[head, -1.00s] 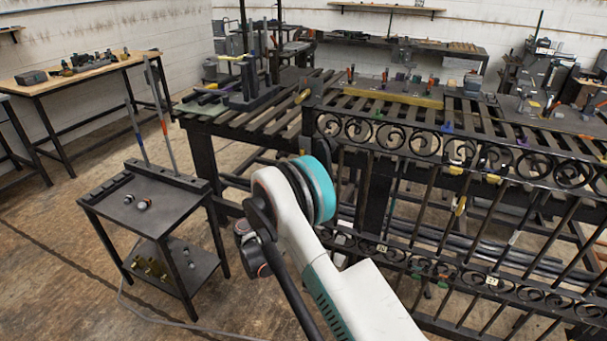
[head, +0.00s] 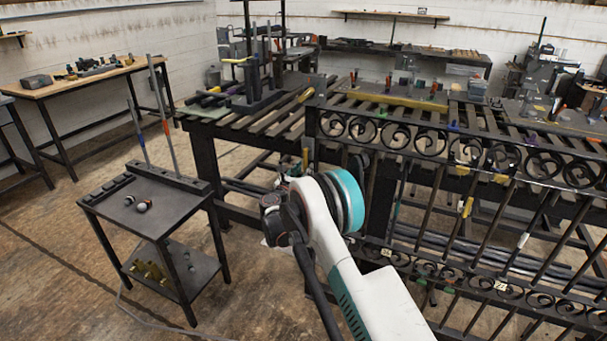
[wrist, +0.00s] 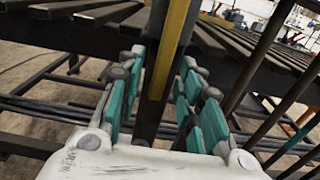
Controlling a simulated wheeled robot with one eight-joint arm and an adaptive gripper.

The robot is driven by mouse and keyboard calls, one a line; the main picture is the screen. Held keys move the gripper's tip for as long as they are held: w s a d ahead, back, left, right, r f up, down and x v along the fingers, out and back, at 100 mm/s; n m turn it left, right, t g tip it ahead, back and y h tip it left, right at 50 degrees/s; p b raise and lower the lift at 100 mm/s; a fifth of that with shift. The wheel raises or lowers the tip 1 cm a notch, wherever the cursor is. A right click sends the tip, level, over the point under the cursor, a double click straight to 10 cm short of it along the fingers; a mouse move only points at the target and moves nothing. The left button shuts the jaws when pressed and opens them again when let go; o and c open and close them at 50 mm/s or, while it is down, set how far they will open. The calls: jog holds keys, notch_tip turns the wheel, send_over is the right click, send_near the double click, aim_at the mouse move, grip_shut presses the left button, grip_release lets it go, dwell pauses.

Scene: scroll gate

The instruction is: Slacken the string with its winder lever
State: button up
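My gripper (wrist: 162,60) shows in the wrist view with its teal finger pads apart. A long yellow bar (wrist: 170,45) runs along a dark upright (wrist: 149,115) between and beyond the fingers; I cannot tell how near it is, and neither looks gripped. A short yellow upright piece beside the gate post also shows in the head view (head: 305,160); I cannot tell if it is the winder lever. I cannot make out the string. In the head view my own arm hides most of the gripper.
The black scroll gate (head: 440,140) stands at the right, in front of a slatted bench (head: 275,118). A small black cart (head: 110,205) with rods and two small balls stands at the left. Floor (head: 60,270) is open at the lower left. Dark bars (wrist: 285,60) stand right of my gripper.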

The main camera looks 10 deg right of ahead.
jog(key=shift+w+d, duration=0.15)
jog(key=shift+w, duration=0.1)
grip_shut()
